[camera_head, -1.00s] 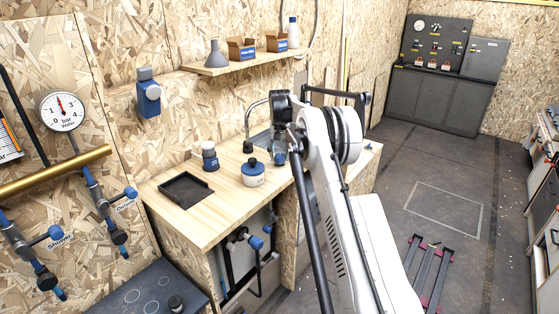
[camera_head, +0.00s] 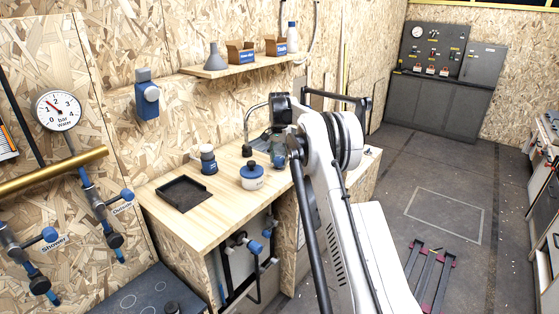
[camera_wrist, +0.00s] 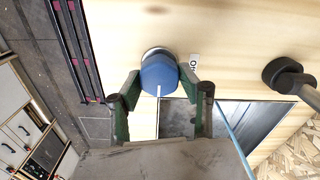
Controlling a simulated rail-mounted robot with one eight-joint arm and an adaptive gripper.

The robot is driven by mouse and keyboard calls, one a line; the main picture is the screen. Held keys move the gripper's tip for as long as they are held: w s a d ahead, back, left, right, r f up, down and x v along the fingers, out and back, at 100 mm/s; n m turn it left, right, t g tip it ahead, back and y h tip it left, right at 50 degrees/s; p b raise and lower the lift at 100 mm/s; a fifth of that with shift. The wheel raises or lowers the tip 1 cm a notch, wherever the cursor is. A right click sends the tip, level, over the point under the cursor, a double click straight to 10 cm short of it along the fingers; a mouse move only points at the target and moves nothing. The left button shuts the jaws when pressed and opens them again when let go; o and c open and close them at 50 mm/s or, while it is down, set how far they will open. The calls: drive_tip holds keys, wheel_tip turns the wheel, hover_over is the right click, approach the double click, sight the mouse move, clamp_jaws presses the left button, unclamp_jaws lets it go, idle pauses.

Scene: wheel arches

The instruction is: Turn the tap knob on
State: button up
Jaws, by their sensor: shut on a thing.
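The tap knob (camera_wrist: 159,72) is blue with a white line on it and stands on the wooden counter in the wrist view. A small white label (camera_wrist: 194,62) lies beside it, partly covered. My gripper (camera_wrist: 160,80) is shut on the knob, with one green-padded finger on each side. I cannot see any water.
The sink basin (camera_wrist: 230,115) lies beside the knob. A blue-and-white jar (camera_head: 252,177), a blue-white bottle (camera_head: 208,161) and a black tray (camera_head: 183,193) stand on the counter (camera_head: 225,205). A water gauge (camera_head: 58,110) hangs on the left wall. A shelf (camera_head: 245,66) holds boxes.

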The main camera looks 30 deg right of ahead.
sight(280, 158)
idle(0.3)
drive_tip(key=o, duration=1.1)
drive_tip(key=shift+o, duration=0.2)
wheel_tip(280, 158, up, 12)
